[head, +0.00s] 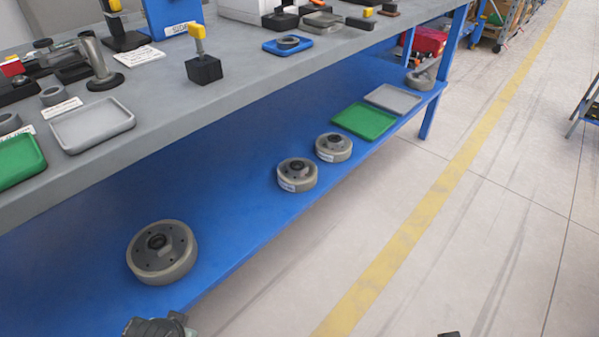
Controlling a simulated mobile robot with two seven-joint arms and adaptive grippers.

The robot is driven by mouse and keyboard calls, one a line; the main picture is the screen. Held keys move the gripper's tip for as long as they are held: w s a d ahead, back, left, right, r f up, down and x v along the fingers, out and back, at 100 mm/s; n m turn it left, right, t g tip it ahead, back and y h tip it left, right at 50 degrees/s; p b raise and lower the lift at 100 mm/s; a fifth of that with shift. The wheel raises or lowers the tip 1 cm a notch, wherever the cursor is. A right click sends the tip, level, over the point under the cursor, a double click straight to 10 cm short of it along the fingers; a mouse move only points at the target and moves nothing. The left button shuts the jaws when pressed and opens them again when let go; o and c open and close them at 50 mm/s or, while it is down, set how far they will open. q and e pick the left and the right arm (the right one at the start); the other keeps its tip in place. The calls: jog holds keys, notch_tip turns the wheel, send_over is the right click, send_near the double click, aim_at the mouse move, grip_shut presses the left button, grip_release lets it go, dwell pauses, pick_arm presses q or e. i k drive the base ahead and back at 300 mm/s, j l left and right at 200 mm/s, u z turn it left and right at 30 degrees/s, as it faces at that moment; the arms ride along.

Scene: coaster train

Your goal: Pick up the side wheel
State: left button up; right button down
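Several grey wheels lie on the blue lower shelf (225,215); I cannot tell by label which is the side wheel. A large wheel (176,264) with a dark hub lies flat at the near left. Two smaller wheels, one nearer (298,181) and one farther (335,153), lie flat along the shelf's right edge. Another grey wheel-like part (419,82) is at the far end. Part of my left gripper (158,327) shows at the bottom edge, below the large wheel and apart from it. A dark tip of my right gripper (449,334) shows at bottom right. Both grippers' fingers are mostly out of frame.
A grey tabletop (150,160) overhangs the shelf, carrying trays, tools and parts. A green tray (365,121) and a grey tray (394,99) lie farther along the shelf. A blue leg (440,85) stands at the far end.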

aim_at(297, 174)
jog(key=i+l+u, duration=0.2)
jog(key=i+l, duration=0.2)
jog(key=l, duration=0.2)
jog(key=i+l+u, duration=0.1)
jog(key=l, duration=0.25)
jog(key=i+l+u, duration=0.1)
jog(key=i+l, duration=0.2)
